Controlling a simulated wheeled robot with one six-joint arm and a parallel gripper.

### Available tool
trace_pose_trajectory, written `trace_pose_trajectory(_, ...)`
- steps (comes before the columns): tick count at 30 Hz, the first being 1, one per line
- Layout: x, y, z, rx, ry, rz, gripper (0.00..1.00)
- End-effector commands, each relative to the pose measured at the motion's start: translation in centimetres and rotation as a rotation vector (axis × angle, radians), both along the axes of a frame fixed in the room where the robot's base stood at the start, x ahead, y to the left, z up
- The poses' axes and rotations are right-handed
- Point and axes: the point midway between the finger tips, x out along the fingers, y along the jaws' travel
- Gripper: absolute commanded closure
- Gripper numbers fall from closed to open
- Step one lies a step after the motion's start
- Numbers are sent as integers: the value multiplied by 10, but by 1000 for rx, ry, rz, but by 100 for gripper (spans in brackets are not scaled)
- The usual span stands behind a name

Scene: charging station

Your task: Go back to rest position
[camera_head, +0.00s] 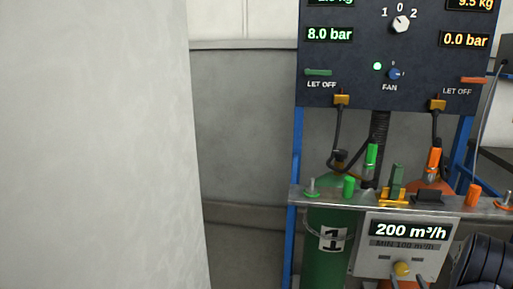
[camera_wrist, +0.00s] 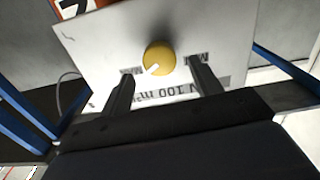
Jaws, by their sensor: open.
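My gripper (camera_wrist: 163,72) is open in the wrist view, its two dark fingers apart on either side of a yellow knob (camera_wrist: 158,55). The knob has a white pointer and sits on a light panel (camera_wrist: 95,38); whether the fingers touch the panel I cannot tell. In the head view the knob (camera_head: 402,268) is on the panel (camera_head: 368,262) below a display reading 200 m³/h. A dark part of my arm (camera_head: 482,264) shows at the lower right edge. I see nothing held between the fingers.
A dark control board (camera_head: 345,92) with readouts and a fan knob stands above a metal shelf (camera_head: 330,195) with green and orange fittings. A green cylinder (camera_head: 325,255) marked 1 is below. A pale wall (camera_head: 95,150) fills the left.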

Motion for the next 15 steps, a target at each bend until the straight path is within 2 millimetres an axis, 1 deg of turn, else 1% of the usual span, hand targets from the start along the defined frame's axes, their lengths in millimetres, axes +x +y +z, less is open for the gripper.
trace_pose_trajectory(1, -8, 1, 1, 1, 2, -2, 40)
trace_pose_trajectory(6, -24, 5, 0, 1, 1, -1, 40)
trace_pose_trajectory(10, -29, 7, 0, 2, 0, 0, 40)
trace_pose_trajectory(15, -30, 7, 0, 2, -1, 0, 40)
